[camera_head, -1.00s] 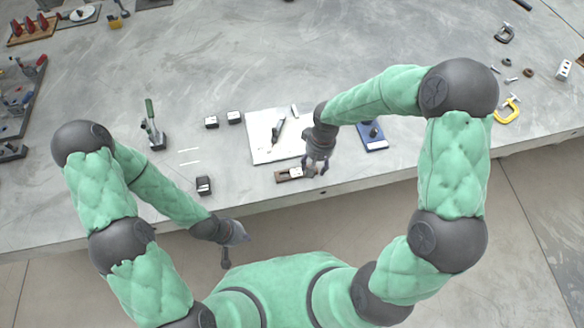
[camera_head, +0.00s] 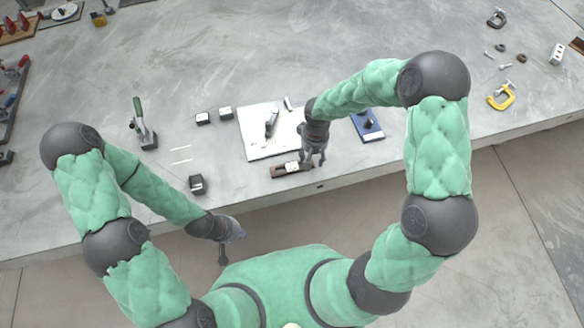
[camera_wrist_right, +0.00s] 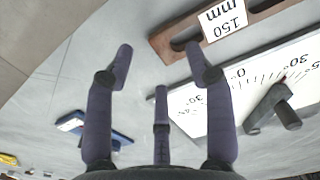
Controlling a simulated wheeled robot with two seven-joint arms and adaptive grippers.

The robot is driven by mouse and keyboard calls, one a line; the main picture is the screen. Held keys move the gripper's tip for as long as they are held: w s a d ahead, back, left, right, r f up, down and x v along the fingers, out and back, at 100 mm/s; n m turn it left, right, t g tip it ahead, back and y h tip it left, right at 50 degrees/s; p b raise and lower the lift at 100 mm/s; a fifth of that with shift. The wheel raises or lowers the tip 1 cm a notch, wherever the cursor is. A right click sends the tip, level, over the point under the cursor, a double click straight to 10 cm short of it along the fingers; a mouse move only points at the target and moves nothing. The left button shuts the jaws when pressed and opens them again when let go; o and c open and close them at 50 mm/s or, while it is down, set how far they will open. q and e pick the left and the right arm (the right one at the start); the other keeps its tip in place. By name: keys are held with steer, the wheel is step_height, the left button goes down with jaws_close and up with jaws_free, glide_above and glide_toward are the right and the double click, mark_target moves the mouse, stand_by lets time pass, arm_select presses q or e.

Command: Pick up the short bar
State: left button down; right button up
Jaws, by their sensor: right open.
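I cannot tell for sure which piece is the short bar. A small pale grey bar (camera_head: 288,103) stands at the far edge of the white angle board (camera_head: 250,146). In the right wrist view the holder (camera_wrist_right: 163,42) carries a white "150 mm" label (camera_wrist_right: 224,17). My right gripper (camera_head: 314,158) is just right of the holder. In the wrist view its fingers (camera_wrist_right: 161,66) are spread and empty. My left gripper (camera_head: 236,232) hangs off the table's front edge; its fingers are too small to read.
A dark pivoting arm with a peg (camera_wrist_right: 270,108) sits on the angle board. A blue block (camera_head: 367,126) lies right of my right gripper. A yellow clamp (camera_head: 502,97) lies at right.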

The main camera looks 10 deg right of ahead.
mark_target(312, 160)
step_height(312, 160, down, 3)
steer(key=shift+w+d+f+b, duration=0.1)
steer(key=shift+b, duration=0.25)
jaws_close()
steer(key=shift+r, duration=0.4)
step_height(312, 160, up, 3)
steer(key=shift+w+f+p, duration=0.1)
steer(key=shift+f+p, duration=0.1)
steer(key=shift+p, duration=0.45)
steer(key=s+a+r+p, duration=0.2)
steer(key=s+r, duration=0.7)
steer(key=s, duration=0.4)
steer(key=shift+s+a+r+p, duration=0.25)
steer(key=shift+s+r+p, duration=0.05)
steer(key=shift+s+r, duration=0.1)
